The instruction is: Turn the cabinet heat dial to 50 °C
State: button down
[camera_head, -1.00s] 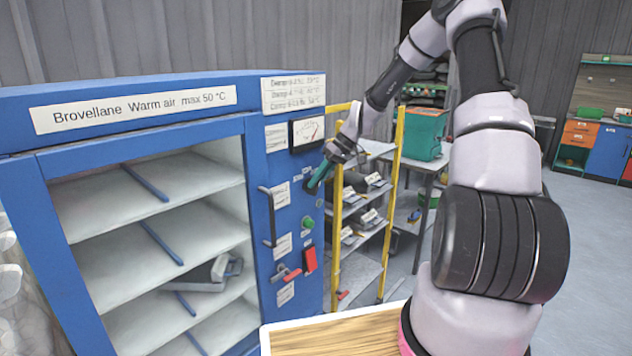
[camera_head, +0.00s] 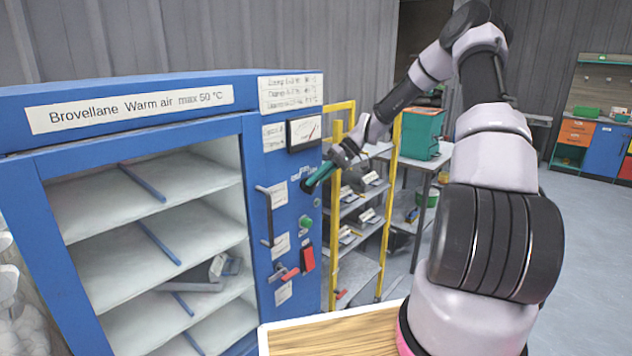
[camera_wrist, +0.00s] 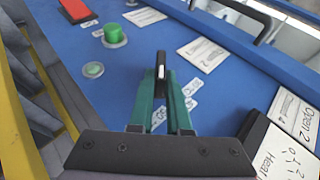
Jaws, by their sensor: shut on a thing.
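The blue warm-air cabinet (camera_head: 145,91) stands at left, its label reading max 50 °C. My gripper (camera_wrist: 160,78) has teal fingers, shut on the black heat dial (camera_wrist: 161,63) on the cabinet's control panel. The dial's white mark shows between the fingertips. Small white scale labels (camera_wrist: 190,88) lie beside it, partly covered by the fingers and too small to read. In the head view my gripper (camera_head: 309,185) reaches the panel from the right and hides the dial. A meter (camera_head: 304,132) with a needle sits above; its reading is too small to tell.
A black door handle (camera_head: 267,215) stands out at left. A yellow-framed rack (camera_head: 391,200) is close on the right. A wooden-topped surface (camera_head: 335,335) lies in front.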

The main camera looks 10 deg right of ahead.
jog(key=c, duration=0.9)
grip_release()
jog(key=shift+d, duration=0.1)
jog(key=v, duration=1)
jog(key=shift+d+r, duration=0.25)
